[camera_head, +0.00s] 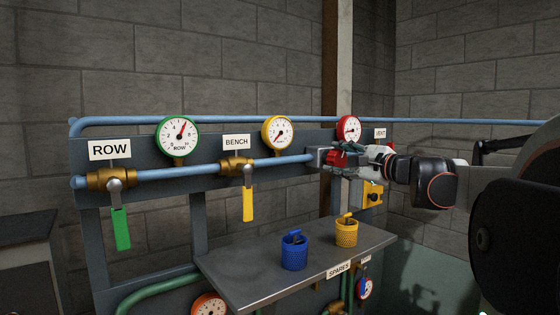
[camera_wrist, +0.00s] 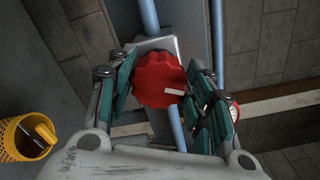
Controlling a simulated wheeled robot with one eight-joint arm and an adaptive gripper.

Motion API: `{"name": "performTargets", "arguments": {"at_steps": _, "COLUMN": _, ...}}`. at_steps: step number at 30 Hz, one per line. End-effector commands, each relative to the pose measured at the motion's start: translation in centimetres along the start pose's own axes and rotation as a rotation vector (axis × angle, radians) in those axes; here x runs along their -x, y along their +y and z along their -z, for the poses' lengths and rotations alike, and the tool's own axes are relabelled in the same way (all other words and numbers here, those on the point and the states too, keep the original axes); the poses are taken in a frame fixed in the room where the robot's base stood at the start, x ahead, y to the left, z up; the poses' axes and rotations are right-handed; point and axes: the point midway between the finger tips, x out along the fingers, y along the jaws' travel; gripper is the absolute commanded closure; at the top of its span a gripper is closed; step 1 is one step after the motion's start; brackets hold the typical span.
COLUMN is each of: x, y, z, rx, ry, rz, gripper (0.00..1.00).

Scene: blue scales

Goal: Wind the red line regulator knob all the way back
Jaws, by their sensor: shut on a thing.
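The red regulator knob (camera_wrist: 158,80) shows in the wrist view as a scalloped red disc with a white mark at its lower right. It is on a grey block on the blue pipe. My gripper (camera_wrist: 165,88) has its teal-padded fingers on both sides of the knob, shut on it. In the head view my gripper (camera_head: 340,157) reaches in from the right and covers most of the knob (camera_head: 331,160). The red-rimmed gauge (camera_head: 348,129) stands just above my gripper. Its needle is too small to read surely.
A green-handled ROW valve (camera_head: 121,227) and a yellow-handled BENCH valve (camera_head: 248,203) are on the pipe to the left. A yellow part (camera_head: 371,194) is close under my gripper.

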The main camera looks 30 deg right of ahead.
Motion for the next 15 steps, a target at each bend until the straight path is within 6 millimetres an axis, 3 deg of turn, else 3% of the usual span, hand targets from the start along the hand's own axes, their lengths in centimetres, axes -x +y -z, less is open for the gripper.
{"name": "performTargets", "arguments": {"at_steps": 15, "x": 0.02, "y": 0.31, "z": 0.06, "rx": 0.311, "ry": 0.000, "rz": -0.002, "gripper": 0.77}}
